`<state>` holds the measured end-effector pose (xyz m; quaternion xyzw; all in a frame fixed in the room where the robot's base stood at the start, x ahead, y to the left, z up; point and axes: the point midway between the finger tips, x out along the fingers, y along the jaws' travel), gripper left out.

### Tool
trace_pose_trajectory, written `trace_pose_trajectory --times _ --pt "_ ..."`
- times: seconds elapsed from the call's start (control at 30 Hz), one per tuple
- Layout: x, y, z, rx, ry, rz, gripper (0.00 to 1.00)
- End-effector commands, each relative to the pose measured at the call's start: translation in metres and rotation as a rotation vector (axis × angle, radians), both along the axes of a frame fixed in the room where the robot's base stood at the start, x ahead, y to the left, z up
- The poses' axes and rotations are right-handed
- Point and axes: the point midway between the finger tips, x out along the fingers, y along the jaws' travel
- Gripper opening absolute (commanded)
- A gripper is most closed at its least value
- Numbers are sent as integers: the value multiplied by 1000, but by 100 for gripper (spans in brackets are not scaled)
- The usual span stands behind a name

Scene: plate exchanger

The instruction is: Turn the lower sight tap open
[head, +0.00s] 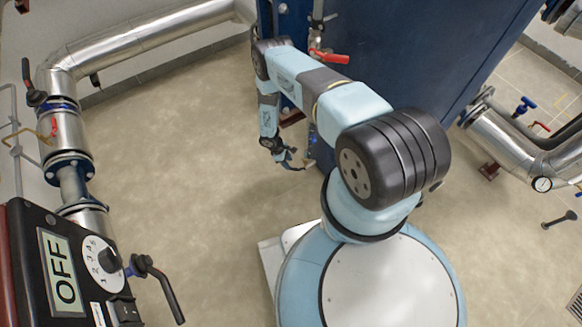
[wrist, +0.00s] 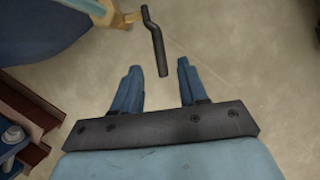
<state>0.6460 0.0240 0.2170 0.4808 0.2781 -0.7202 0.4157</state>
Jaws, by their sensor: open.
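In the wrist view a black cranked lever (wrist: 158,50), apparently the lower sight tap's handle, points down the picture. A brass-coloured fitting (wrist: 107,12) is beside its upper end. My gripper (wrist: 157,70) is open. The lever's free end shows between its two blue fingertips, with gaps on both sides; whether it lies at their depth I cannot tell. In the head view my gripper (head: 289,159) hangs low beside the dark blue exchanger (head: 420,60). My arm hides part of the sight pipe, and the lower tap is not clear there. A red-handled tap (head: 328,56) sits higher.
A control box (head: 62,265) reading OFF, with a black lever (head: 160,285), is at lower left. The tiled floor (head: 190,150) between is clear.

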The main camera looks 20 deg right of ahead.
Motion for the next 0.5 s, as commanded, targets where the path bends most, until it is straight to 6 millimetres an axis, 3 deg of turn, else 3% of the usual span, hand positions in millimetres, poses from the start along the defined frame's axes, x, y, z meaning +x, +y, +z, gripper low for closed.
trace_pose_trajectory --times 0.2,0.5 --pt "-6 -10 -28 0 0 0 43" --pt "-9 -16 -43 0 0 0 43"
